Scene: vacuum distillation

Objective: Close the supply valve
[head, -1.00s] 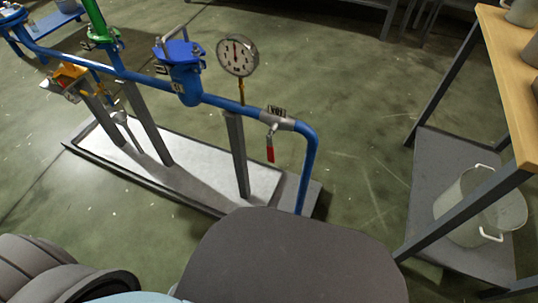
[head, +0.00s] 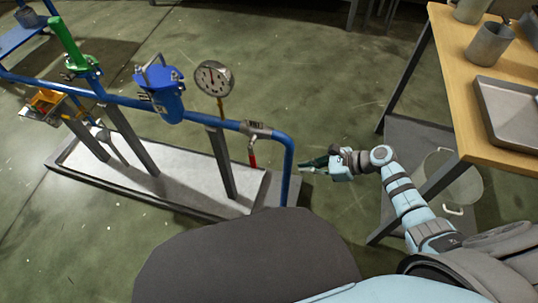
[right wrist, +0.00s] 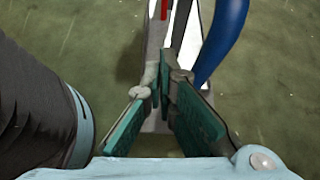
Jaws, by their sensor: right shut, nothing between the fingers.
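A metal valve body (head: 257,129) sits on the blue pipe (head: 225,123) near its right-hand bend, with a small dark label on it. Its lever has a red grip (head: 253,159) and hangs down, across the line of the pipe. My right gripper (head: 304,169) is shut and empty, just right of the pipe's downward leg and apart from the lever. In the right wrist view, my green fingers (right wrist: 163,85) meet at their tips. A bit of red, probably the grip (right wrist: 164,9), shows beyond them, with the blue pipe (right wrist: 222,38) to the right. My left gripper is out of view.
A pressure gauge (head: 213,78), a blue strainer-like fitting (head: 162,95) and a green-handled valve (head: 69,44) stand along the pipe. The skid (head: 130,183) lies below. A wooden-topped bench (head: 455,70) with a metal tray (head: 510,113) and a lower-shelf pot stands right.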

